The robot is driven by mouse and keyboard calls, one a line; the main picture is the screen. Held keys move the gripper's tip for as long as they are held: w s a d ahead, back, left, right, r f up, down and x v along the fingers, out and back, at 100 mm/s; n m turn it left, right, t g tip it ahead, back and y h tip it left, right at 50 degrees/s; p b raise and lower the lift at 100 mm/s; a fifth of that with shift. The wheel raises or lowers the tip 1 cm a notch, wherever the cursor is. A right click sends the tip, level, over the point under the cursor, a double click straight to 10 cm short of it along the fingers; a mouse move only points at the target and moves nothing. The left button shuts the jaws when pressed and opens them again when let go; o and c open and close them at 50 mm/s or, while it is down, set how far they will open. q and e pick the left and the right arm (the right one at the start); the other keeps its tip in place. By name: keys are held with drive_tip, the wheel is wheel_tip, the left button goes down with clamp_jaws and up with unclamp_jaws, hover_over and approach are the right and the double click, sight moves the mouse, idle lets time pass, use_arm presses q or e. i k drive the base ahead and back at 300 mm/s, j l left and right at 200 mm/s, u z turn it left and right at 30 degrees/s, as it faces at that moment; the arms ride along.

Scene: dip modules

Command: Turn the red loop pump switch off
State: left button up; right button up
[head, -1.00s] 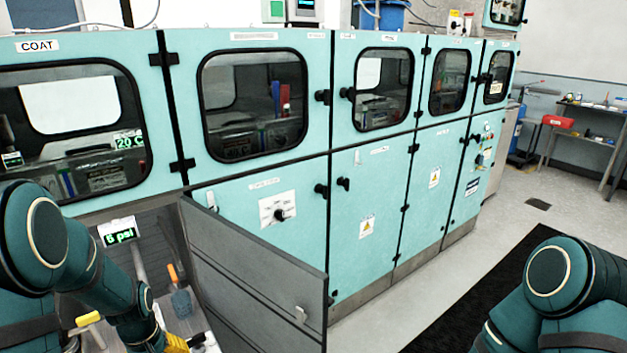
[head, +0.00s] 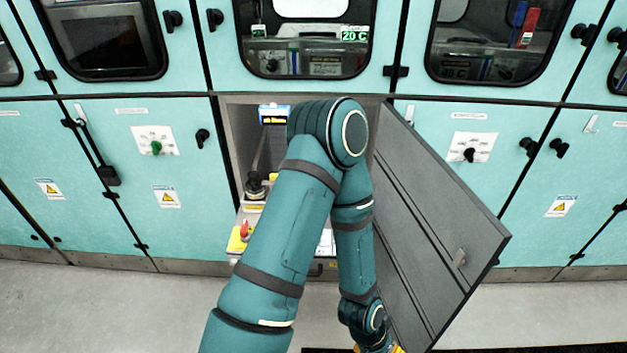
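A red switch handle (head: 245,229) on a yellow plate (head: 237,242) sits low in the open cabinet bay, just left of my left arm. Its label and exact setting are too small to read. My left arm crosses the bay and bends down along the open door. Only the top of my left gripper (head: 384,348) shows at the bottom edge, well to the right of and below the red switch. Its fingers are cut off, so I cannot tell whether it is open. My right gripper is out of view.
The grey open door (head: 440,235) juts out on the right. A black knob (head: 255,187) and a small display (head: 274,115) are inside the bay. Closed doors beside it carry a green rotary knob (head: 157,147) and a black one (head: 469,155). The floor at left is clear.

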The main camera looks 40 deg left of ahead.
sight(243, 233)
drive_tip(key=u, duration=1.95)
